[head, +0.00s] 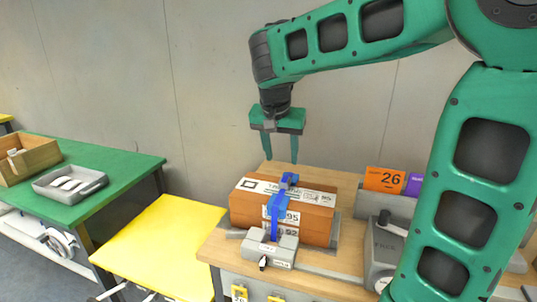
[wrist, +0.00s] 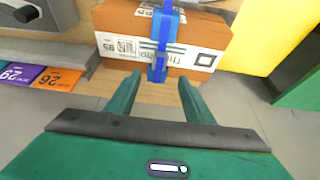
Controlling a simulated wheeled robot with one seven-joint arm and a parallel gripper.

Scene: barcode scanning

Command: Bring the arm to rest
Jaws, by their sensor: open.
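My gripper (head: 280,148) hangs from my green arm in the head view, fingers pointing down. Its two green fingers are spread apart with nothing between them. It is above and behind an orange-brown box (head: 256,208), clear of it. The gripper also shows in the wrist view (wrist: 160,88), with the box (wrist: 200,28) beyond the fingertips. The box has white printed labels, and a blue clamp-like part (head: 279,208) runs down its front.
The box sits on a wooden-topped bench (head: 345,190) with a grey fixture (head: 268,246) in front. Orange "26" (head: 384,179) and purple tags stand at right. A yellow surface (head: 150,245) and a green table (head: 115,170) with a wooden crate (head: 25,160) and a grey tray (head: 95,184) lie left.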

